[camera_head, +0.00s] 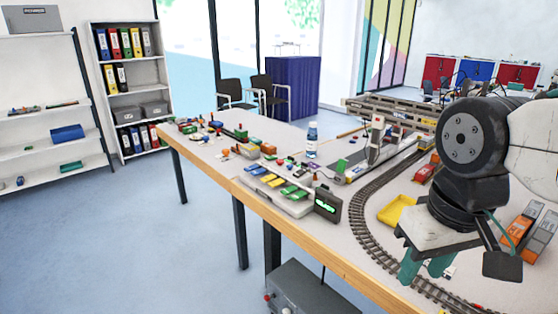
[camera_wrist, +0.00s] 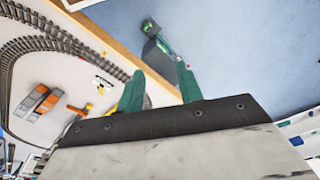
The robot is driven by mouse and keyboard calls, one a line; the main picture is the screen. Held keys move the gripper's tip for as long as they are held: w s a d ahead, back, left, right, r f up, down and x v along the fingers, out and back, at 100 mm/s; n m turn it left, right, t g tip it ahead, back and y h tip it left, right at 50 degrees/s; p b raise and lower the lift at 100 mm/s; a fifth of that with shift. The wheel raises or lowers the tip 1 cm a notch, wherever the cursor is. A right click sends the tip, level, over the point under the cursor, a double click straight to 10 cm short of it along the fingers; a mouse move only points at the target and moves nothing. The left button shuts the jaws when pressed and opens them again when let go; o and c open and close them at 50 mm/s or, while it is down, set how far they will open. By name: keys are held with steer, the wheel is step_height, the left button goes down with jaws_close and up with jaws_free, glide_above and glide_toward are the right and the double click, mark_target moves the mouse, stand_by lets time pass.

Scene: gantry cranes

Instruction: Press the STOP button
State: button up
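No button with a readable STOP label shows in either view. A small red spot (camera_head: 378,119) sits on top of a white upright device further back. A grey box (camera_head: 312,292) below the table has a small red knob (camera_head: 267,297) at its left side. My gripper (camera_head: 424,270) is above the track at the right, pointing down. In the wrist view its teal fingers (camera_wrist: 160,70) are apart with nothing between them.
The table (camera_head: 215,156) carries a curved railway track (camera_head: 359,220), a yellow tray (camera_head: 396,211) and orange-grey wagons (camera_head: 524,222). Small coloured parts crowd its far left end. The floor (camera_head: 140,230) left of the table is clear.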

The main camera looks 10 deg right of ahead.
steer(key=shift+a, duration=0.3)
